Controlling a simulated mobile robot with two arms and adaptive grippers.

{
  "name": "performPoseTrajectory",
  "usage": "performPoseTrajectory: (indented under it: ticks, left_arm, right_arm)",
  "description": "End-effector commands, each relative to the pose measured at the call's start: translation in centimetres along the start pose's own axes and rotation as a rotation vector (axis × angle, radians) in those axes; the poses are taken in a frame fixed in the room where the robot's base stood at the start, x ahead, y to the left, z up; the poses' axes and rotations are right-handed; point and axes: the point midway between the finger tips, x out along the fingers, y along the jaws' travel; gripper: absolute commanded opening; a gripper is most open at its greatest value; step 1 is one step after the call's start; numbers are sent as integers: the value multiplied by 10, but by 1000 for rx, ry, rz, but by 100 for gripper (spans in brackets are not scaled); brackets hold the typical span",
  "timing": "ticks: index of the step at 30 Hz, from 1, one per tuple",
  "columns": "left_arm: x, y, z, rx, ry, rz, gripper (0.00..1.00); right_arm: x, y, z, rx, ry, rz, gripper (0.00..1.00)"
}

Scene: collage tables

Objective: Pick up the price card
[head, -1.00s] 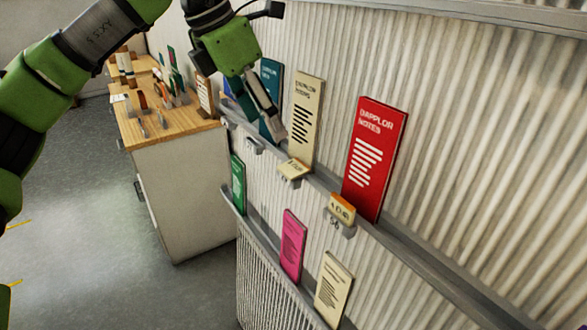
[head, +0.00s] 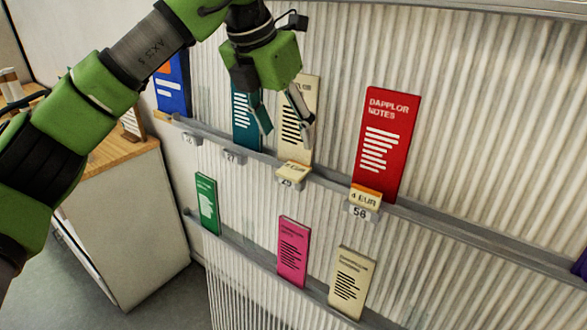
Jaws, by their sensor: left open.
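A small pale-yellow price card (head: 293,170) sits tilted back on the holder numbered 29, below a cream booklet (head: 313,145) on the upper rail. A second price card (head: 366,195), orange and cream and reading "4 EUR", stands on the holder numbered 56 below the red booklet (head: 388,145). My left gripper (head: 284,122) is open and empty, pointing down in front of the teal and cream booklets. Its fingertips are above the pale card and apart from it. My right gripper is out of view.
A ribbed wall carries the upper rail (head: 450,229) with a blue booklet (head: 172,90) and a teal booklet (head: 243,140). Green, pink (head: 293,252) and cream booklets stand on the lower rail. A wood-topped cabinet (head: 125,225) stands at left.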

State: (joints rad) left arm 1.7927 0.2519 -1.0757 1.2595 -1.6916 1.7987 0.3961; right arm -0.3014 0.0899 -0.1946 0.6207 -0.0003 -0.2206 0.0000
Motion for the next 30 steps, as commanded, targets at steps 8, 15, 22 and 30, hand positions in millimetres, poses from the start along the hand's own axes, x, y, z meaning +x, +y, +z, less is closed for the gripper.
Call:
performPoseTrajectory:
  ticks: [8,15,22,30]
  left_arm:
    - [34,1,0,-1,0,-1,58]
    - [57,-2,0,-1,3,-2,58]
    - [84,-3,0,-1,0,-1,58]
    - [88,-3,-1,0,-2,0,52]
  right_arm:
    - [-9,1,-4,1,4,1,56]
    - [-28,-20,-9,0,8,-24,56]
    - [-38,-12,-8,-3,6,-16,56]
    - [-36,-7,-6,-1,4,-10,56]
